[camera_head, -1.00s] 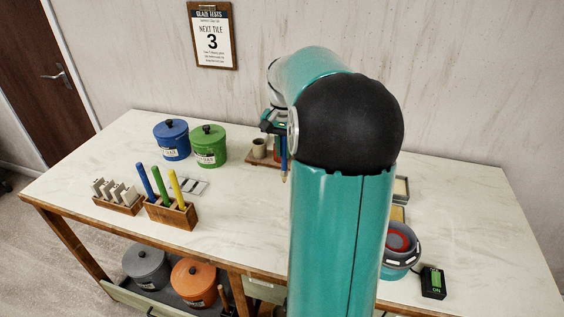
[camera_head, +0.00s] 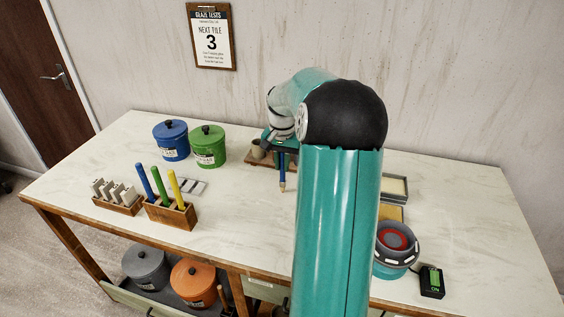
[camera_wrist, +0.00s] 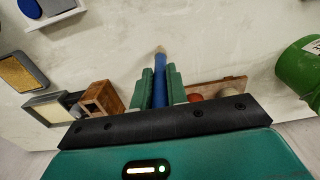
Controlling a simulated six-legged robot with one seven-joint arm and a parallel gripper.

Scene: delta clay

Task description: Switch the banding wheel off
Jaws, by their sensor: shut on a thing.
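The banding wheel (camera_head: 396,243) is at the right of the table, with a grey and red top on a teal base. A small black switch box (camera_head: 432,283) sits at its right, with a lit green face and the word ON. My gripper (camera_head: 280,142) is left of the wheel and farther back, partly hidden by my arm. It is shut on a blue tool (camera_head: 282,175) with a pale tip, pointing down. In the wrist view, both teal fingers clasp the blue tool (camera_wrist: 159,82). The switch box does not clearly show there.
Blue (camera_head: 171,141) and green (camera_head: 208,147) lidded pots stand at the back left. A wooden holder (camera_head: 170,214) carries blue, green and yellow tools, beside a tile rack (camera_head: 118,202). Shallow trays (camera_head: 394,187) lie behind the wheel. The front middle of the table is clear.

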